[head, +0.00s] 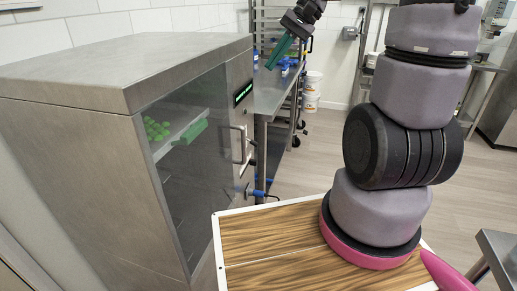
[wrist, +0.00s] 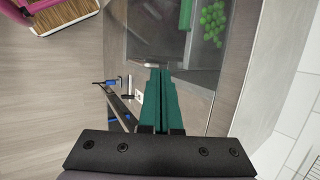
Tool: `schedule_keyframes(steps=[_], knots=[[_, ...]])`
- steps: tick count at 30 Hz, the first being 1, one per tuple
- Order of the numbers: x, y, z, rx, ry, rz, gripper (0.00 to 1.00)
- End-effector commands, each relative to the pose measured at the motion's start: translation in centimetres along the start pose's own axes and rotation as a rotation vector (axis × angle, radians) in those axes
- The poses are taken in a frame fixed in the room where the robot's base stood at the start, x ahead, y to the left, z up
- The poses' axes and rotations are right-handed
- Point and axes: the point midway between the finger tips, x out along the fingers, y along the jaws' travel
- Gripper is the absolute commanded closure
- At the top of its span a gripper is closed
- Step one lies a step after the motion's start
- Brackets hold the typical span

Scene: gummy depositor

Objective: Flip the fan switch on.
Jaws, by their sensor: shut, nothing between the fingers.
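The steel cabinet (head: 120,70) with a glass door (head: 190,150) stands at the left in the head view. Its narrow front panel has a lit green display (head: 243,92), and a small dark fitting (head: 248,190) sits low on it. I cannot tell for sure which part is the fan switch. My gripper (head: 276,58) has green fingers pressed together and empty. It is in the air above and right of the display in the head view, apart from the cabinet. In the wrist view the shut fingers (wrist: 160,80) point toward the cabinet front and hide part of it.
A door handle (head: 241,146) sticks out of the cabinet front. Green gummies (head: 156,130) lie on a tray inside. A steel table (head: 272,90) with blue items stands behind, and white buckets (head: 312,90) stand on the floor. Open floor lies at the right.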

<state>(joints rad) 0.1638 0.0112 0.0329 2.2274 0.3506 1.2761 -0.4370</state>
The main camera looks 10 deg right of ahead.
Motion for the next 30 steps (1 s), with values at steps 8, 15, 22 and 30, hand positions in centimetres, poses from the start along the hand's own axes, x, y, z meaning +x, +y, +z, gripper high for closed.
schedule_keyframes(steps=[8,15,22,30], knots=[[4.8,0.3,-5.8,0.123,-0.197,-0.166,1.0],[9.0,1.4,-10.9,0.229,-0.318,-0.346,1.0],[13.4,3.8,-15.9,0.343,-0.391,-0.542,1.0],[19.1,8.2,-21.3,0.487,-0.412,-0.788,1.0]])
